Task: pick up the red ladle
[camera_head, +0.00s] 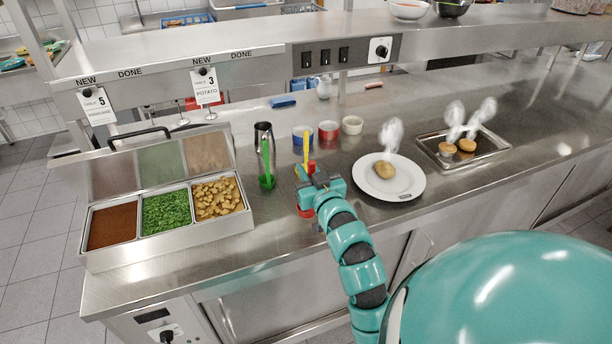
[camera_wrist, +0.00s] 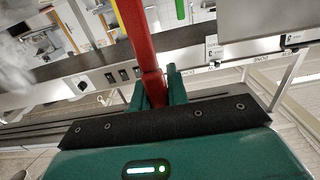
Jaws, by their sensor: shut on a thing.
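The red ladle shows in the wrist view as a long red handle (camera_wrist: 140,40) running up between the fingers of my gripper (camera_wrist: 160,88). My gripper is shut on that handle. In the head view my teal gripper (camera_head: 306,178) is above the counter's front part, left of the white plate. Only small red parts of the ladle (camera_head: 306,212) show there, above and below the gripper; the rest is hidden behind it. I cannot tell whether the ladle touches the counter.
A green ladle (camera_head: 266,160) stands left of my gripper, by a dark metal cup (camera_head: 263,131). A yellow handle (camera_head: 306,143) rises just behind my gripper. A plate (camera_head: 407,187) with a potato is to the right, a steaming tray (camera_head: 489,160) beyond it. A three-part food container (camera_head: 165,241) is left.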

